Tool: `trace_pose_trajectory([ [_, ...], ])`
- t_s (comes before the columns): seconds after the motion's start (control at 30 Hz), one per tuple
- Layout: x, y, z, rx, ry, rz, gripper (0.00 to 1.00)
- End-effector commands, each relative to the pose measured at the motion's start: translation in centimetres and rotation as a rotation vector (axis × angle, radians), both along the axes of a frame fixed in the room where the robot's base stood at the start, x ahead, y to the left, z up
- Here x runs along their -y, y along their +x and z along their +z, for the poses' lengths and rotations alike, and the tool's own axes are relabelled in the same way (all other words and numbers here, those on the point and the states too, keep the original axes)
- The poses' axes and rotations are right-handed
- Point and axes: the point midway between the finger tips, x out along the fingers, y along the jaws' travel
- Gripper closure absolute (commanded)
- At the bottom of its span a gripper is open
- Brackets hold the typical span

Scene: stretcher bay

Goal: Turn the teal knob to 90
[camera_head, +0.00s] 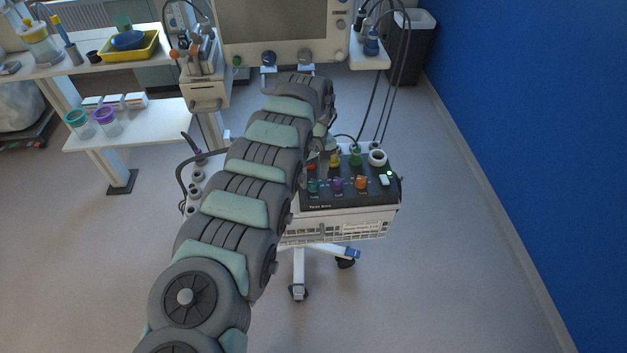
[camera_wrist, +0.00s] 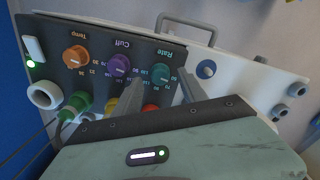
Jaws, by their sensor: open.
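The teal knob (camera_wrist: 162,75) sits on the dark control panel (camera_wrist: 88,30) under the label "Rate". It also shows at the left of the front knob row in the head view (camera_head: 313,186). The wrist view is upside down. My gripper (camera_wrist: 160,78) is open, with its two grey fingertips on either side of the teal knob in the picture. I cannot tell whether they touch it. Small numbers ring the knob, but its pointer is too small to read. In the head view my arm hides most of the gripper.
A purple "Cuff" knob (camera_wrist: 119,66) sits beside the teal one, close to one finger. An orange "Temp" knob (camera_wrist: 75,56) is further along. A monitor (camera_head: 275,30) is behind; cables hang nearby.

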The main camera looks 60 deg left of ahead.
Motion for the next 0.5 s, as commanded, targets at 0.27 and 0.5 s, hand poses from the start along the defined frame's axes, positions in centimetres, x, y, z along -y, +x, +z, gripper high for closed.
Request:
trace_pose_trajectory([
  [0.27,0.0,0.0,-1.9,0.000,0.001,-0.001,0.51],
  [0.5,0.0,0.0,-2.0,0.000,0.001,-0.001,0.51],
])
